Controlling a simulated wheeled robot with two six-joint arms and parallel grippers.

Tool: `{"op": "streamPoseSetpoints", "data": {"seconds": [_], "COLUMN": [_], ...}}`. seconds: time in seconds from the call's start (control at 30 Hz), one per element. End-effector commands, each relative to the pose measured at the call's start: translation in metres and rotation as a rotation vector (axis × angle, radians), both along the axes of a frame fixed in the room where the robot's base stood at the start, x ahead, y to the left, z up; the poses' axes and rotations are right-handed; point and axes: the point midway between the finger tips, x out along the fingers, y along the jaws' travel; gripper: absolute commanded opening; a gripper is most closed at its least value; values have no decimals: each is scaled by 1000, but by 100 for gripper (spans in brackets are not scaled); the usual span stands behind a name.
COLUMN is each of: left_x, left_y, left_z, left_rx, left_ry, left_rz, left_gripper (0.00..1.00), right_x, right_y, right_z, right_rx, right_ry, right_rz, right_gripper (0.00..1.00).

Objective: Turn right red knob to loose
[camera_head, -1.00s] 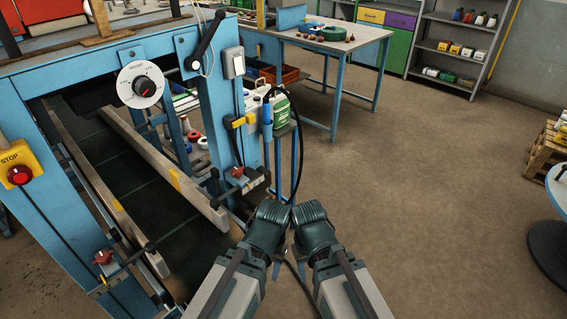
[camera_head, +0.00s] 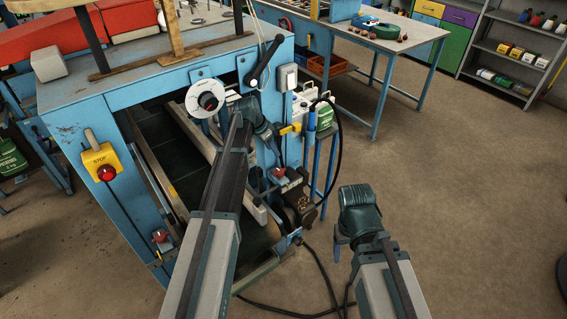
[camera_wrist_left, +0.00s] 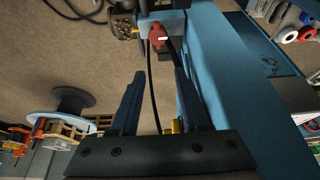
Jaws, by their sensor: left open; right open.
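The right red knob (camera_head: 278,173) sits low on the right blue post of the machine. In the left wrist view the red knob (camera_wrist_left: 157,36) is beyond the fingertips, roughly centred between them. My left gripper (camera_wrist_left: 157,76) is open and empty, apart from the knob. In the head view my left gripper (camera_head: 272,142) is at the right post, above the knob, its fingers partly hidden. My right gripper (camera_head: 343,242) is to the right of the machine, over open floor; its fingers are mostly hidden. Another red knob (camera_head: 160,236) is on the left post.
A yellow stop box (camera_head: 103,160) with a red button is on the left post. A white dial (camera_head: 207,99) and a black lever (camera_head: 264,62) are on the crossbeam. A black cable (camera_head: 337,150) loops beside the right post. The floor to the right is clear.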

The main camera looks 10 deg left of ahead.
Motion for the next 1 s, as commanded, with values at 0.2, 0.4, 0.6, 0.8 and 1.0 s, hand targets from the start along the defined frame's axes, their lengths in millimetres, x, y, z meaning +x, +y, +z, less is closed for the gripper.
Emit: {"op": "streamPoseSetpoints", "data": {"seconds": [0.2,0.4,0.6,0.8,1.0], "left_x": [1,6,14,23,32], "left_y": [-2,-6,-13,-20,-27], "left_z": [-8,-26,-52,-80,-108], "left_rx": [1,1,1,1,1], "left_ry": [1,2,2,2,2], "left_rz": [0,0,-1,0,0], "left_gripper": [46,46,46,46,46], "right_x": [0,0,0,0,0], "right_y": [0,0,0,0,0], "right_z": [-8,-26,-52,-80,-108], "right_rx": [0,0,0,0,0], "right_ry": [0,0,0,0,0], "right_rz": [0,-1,-2,-2,-2], "right_gripper": [70,70,70,70,70]}}
